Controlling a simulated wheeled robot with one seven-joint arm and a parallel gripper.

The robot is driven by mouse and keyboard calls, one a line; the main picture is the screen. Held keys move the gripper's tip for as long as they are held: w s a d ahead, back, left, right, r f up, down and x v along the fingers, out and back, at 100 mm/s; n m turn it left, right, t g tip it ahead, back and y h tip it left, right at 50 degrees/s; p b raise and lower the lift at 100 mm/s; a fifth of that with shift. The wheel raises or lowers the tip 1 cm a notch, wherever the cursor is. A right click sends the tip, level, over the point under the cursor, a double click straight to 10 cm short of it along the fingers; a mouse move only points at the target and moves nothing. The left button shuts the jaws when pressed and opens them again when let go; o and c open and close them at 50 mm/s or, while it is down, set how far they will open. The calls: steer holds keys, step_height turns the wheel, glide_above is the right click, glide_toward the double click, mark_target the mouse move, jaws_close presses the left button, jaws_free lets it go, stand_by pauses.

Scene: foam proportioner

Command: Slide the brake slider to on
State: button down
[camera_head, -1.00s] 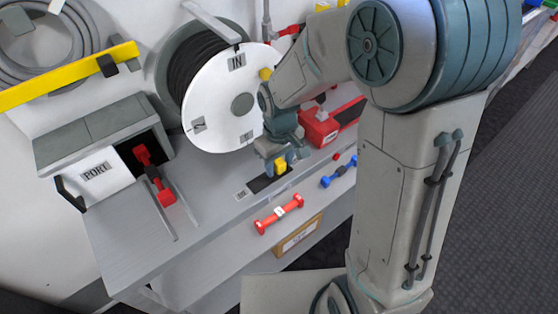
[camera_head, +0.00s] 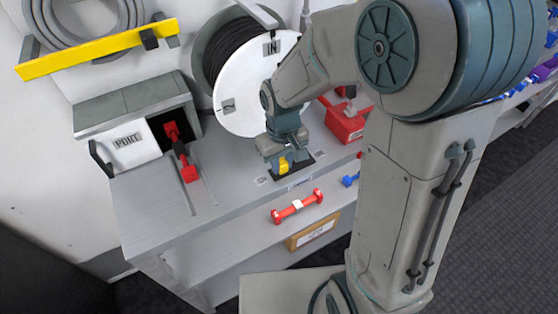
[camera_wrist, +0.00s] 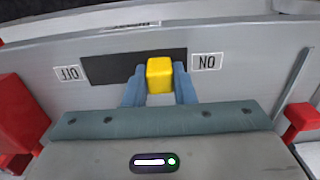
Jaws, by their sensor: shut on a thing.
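The brake slider's yellow knob (camera_wrist: 160,75) sits in a black slot (camera_wrist: 110,69) on the grey bench top. In the wrist view it is right of the slot's middle, near the ON label (camera_wrist: 207,62), with a short strip of slot between knob and that end. The OFF label (camera_wrist: 70,73) is beyond the other end. My gripper (camera_wrist: 159,84) is shut on the knob, one finger on each side. In the head view the knob (camera_head: 284,165) shows under my gripper, toward the slot's left end.
A white hose reel (camera_head: 240,100) stands close behind my gripper. A red box (camera_head: 346,124) is to the right, and a port box with a red-handled lever (camera_head: 189,172) to the left. A red bar handle (camera_head: 297,206) is on the bench front.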

steer(key=shift+a, duration=0.15)
steer(key=c, duration=1.4)
jaws_free()
steer(key=shift+c, duration=0.2)
steer(key=shift+o, duration=1.2)
steer(key=shift+s+a, duration=0.15)
steer(key=shift+r, duration=0.1)
step_height(320, 180, up, 14)
